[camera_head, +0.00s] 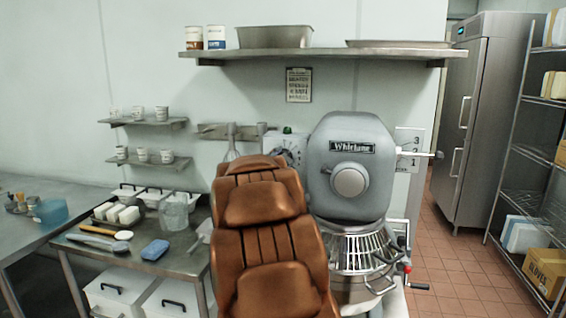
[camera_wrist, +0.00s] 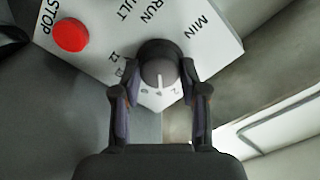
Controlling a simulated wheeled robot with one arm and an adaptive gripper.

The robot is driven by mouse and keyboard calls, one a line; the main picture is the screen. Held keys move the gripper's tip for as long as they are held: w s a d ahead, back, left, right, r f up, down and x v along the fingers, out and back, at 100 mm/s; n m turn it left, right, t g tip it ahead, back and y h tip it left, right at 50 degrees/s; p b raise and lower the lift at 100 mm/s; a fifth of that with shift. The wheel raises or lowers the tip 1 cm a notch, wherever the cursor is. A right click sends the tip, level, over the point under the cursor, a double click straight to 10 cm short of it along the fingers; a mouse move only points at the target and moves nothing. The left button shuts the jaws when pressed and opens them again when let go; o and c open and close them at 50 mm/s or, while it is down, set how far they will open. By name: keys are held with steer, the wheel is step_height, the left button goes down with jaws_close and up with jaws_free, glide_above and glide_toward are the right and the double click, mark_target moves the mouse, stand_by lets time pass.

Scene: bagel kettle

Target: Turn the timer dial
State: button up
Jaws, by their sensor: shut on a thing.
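The timer dial (camera_wrist: 158,72) is a dark round knob with a pale pointer line, on a white control panel (camera_wrist: 205,32) in the wrist view. My gripper (camera_wrist: 156,84) is shut on the dial, with one finger at each side of it. Printed numbers show around the dial's lower edge, partly covered by the fingers. In the head view the panel (camera_head: 291,143) shows beside the large grey mixer (camera_head: 349,180). There my brown arm stands in front and hides the gripper and the dial.
A red STOP button (camera_wrist: 71,35) sits on the panel left of the dial in the wrist view. A steel shelf (camera_head: 325,52) hangs above the mixer. A steel side table (camera_head: 150,262) with tubs and tools stands left of my arm.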

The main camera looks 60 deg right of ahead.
steer(key=shift+m, duration=0.3)
steer(key=o, duration=1.1)
steer(key=shift+a, duration=0.1)
steer(key=v, duration=1.1)
steer(key=shift+s+a+r, duration=0.1)
steer(key=shift+s+a, duration=0.1)
steer(key=shift+a, duration=0.15)
